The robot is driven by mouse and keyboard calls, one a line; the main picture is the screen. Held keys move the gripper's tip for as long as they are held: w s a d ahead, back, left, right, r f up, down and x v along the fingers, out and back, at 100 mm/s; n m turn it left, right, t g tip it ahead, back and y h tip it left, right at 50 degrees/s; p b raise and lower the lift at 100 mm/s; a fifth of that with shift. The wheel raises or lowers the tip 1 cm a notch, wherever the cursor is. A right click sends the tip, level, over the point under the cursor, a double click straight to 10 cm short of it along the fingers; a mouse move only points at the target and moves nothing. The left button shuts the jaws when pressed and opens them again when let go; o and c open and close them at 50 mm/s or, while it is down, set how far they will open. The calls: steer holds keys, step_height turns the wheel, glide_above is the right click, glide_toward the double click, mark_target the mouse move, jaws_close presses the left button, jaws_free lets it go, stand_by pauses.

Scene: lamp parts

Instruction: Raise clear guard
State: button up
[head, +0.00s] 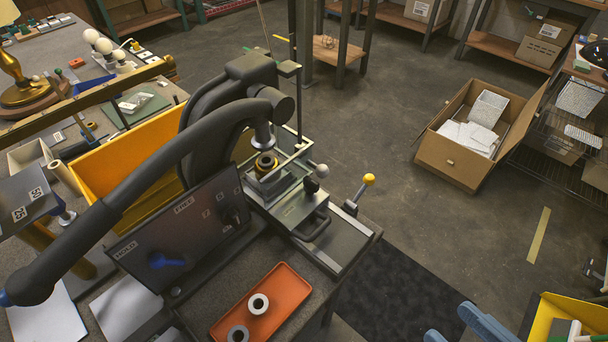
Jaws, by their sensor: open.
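A black press (222,115) stands on the bench, its thick curved lever running to the lower left. A dark, glossy, tilted panel (180,240) with small labels, one reading "FREE", stands to the left of the press bed. I cannot tell whether this panel is the clear guard; no other see-through sheet shows plainly. Two pale blue fingers at the bottom edge look like my gripper (452,325). They are apart and empty, right of the bench and clear of the press; the rest is cut off.
A lever with a yellow knob (369,180) stands at the right of the press bed. An orange tray (283,292) with two rings lies in front. An open carton (452,166) and a yellow bin (545,315) are at right. Floor is clear between bench and carton.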

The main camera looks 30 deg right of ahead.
steer(key=w+d+f+m+b, duration=0.35)
steer(key=w+f, duration=0.25)
steer(key=w, duration=0.3)
steer(key=m+t+y+b, duration=0.1)
steer(key=m+y+b, duration=0.1)
steer(key=m+b, duration=0.15)
glide_toward(321, 169)
steer(key=shift+n, duration=0.4)
steer(key=s+f, duration=0.1)
steer(key=f, duration=0.1)
steer(key=s+d+f, duration=0.1)
steer(key=f, duration=0.1)
steer(key=s+d+f, duration=0.1)
steer(key=f, duration=0.1)
steer(key=shift+d, duration=0.2)
steer(key=w+r+y, duration=0.1)
steer(key=w, duration=0.1)
steer(key=w+y+b, duration=0.1)
steer(key=w+r+m+t+b, duration=0.1)
steer(key=w, duration=0.1)
steer(key=shift+w+a+r+y, duration=0.35)
steer(key=shift+a+r+y, duration=0.05)
steer(key=shift+w+a+r, duration=0.15)
steer(key=shift+w+r, duration=0.1)
steer(key=shift+w, duration=0.25)
steer(key=shift+p+x, duration=1.05)
steer(key=shift+x, duration=2.5)
steer(key=shift+c, duration=0.4)
jaws_close()
